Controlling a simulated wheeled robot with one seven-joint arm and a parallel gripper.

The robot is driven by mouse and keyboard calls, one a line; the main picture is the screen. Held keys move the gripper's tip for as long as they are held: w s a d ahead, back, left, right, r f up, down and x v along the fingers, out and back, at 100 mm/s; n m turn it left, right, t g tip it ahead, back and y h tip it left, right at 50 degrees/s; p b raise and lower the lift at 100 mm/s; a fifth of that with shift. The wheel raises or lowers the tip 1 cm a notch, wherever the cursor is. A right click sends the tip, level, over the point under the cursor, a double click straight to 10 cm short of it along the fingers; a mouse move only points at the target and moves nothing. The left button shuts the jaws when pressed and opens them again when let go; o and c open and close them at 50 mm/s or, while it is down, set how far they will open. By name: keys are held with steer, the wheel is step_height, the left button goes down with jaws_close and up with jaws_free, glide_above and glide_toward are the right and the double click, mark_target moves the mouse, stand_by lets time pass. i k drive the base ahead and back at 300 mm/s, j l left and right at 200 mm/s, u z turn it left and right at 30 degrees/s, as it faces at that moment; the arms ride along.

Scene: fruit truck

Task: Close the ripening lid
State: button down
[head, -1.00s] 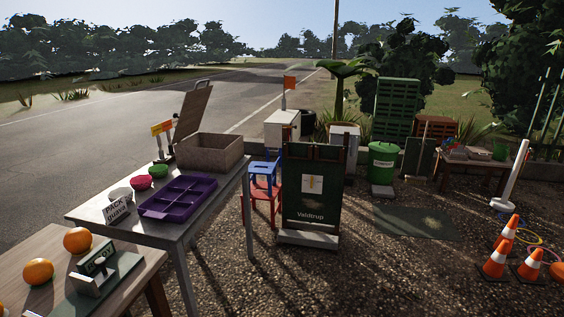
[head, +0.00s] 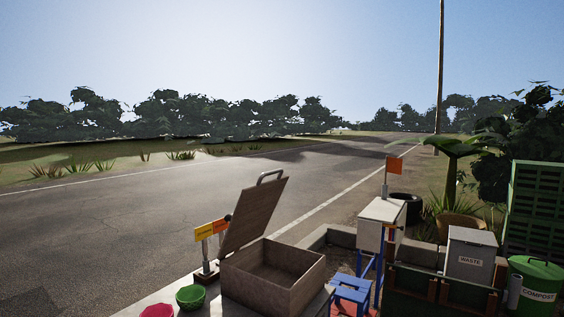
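The ripening box (head: 262,288) is an open wooden box on the far end of a table, low in the head view. Its lid (head: 252,215) stands raised and leans back at the left rear side of the box. A grey metal handle (head: 270,176) sits at the lid's top edge. The inside of the box looks empty as far as it shows. My gripper is not in view.
Yellow and orange signs (head: 211,228) stand close left of the lid.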

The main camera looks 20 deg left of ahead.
mark_target(255, 207)
steer(key=i+z, duration=0.15)
steer(key=i, duration=0.5)
steer(key=i+j+z, duration=0.2)
steer(key=i, duration=0.45)
